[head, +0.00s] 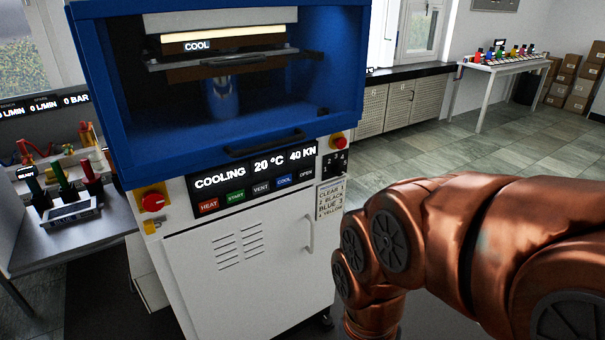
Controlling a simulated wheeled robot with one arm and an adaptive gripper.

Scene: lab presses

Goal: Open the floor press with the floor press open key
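The floor press (262,247) stands at centre left, a white cabinet under a blue chamber. Its platens (222,55) show inside, with a lit edge and the word COOL. The display (255,166) reads COOLING, 20 °C, 40 KN. Below it is a row of keys: red HEAT, green START, VENT, blue COOL, and the dark floor press open key (306,174), marked OPEN, at the right end. My copper arm comes in from the right and bends down in front of the press's right side. My gripper is out of the frame, so its state is not shown.
A red knob on yellow (153,201) and a red button (338,141) flank the display. A bench with bottles or handles (78,228) stands left. A white table (500,65) and cardboard boxes (580,85) are far right. Tiled floor beyond the arm is clear.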

